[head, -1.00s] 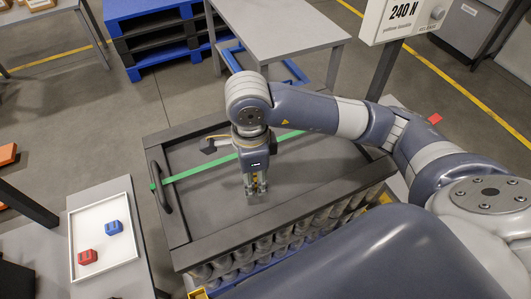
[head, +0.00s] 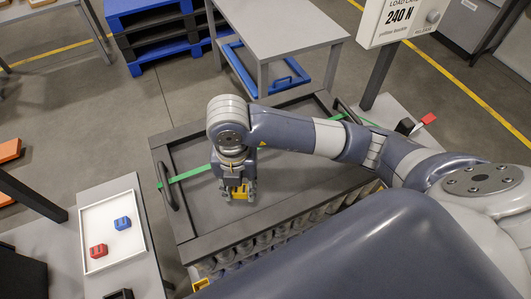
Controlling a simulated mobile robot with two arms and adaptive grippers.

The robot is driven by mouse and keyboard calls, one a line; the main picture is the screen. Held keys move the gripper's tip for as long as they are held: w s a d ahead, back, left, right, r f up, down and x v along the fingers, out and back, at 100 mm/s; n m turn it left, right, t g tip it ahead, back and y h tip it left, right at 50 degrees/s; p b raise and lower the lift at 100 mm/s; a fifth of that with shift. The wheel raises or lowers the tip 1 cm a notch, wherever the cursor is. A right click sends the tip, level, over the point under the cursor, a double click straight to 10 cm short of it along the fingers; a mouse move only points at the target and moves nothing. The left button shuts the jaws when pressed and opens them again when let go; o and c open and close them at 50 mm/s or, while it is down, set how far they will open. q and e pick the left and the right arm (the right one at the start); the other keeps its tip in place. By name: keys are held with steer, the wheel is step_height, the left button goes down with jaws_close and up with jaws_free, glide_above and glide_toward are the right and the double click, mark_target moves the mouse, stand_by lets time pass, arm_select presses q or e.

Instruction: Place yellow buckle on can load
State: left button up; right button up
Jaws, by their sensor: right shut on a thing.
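The can load (head: 285,214) stands in the middle of the head view, with a dark framed top and rows of cans below it. A green strap (head: 190,174) runs across its top, partly hidden by my right arm. My right gripper (head: 239,194) points down over the top panel, just below the strap in the picture. It is shut on the yellow buckle (head: 240,191), which shows between the fingers. I cannot tell whether the buckle touches the strap or the panel. My left gripper is out of view.
A white tray (head: 85,236) at left holds a red buckle (head: 98,251) and a blue buckle (head: 123,223). A grey table (head: 280,35) stands behind the load. A load display (head: 400,18) stands at top right. A dark handle (head: 168,186) rises at the load's left edge.

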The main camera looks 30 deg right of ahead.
steer(key=m, duration=0.3)
steer(key=shift+s+a, duration=0.1)
steer(key=shift+a, duration=0.2)
steer(key=shift+d+p, duration=0.15)
steer(key=shift+p, duration=0.15)
steer(key=p, duration=0.4)
glide_above(265, 157)
steer(key=shift+f, duration=0.7)
step_height(265, 157, down, 2)
steer(key=shift+f+p, duration=0.25)
steer(key=shift+p, duration=0.35)
steer(key=shift+f, duration=0.55)
steer(key=shift+f, duration=0.1)
steer(key=o, duration=1)
steer(key=shift+c, duration=0.2)
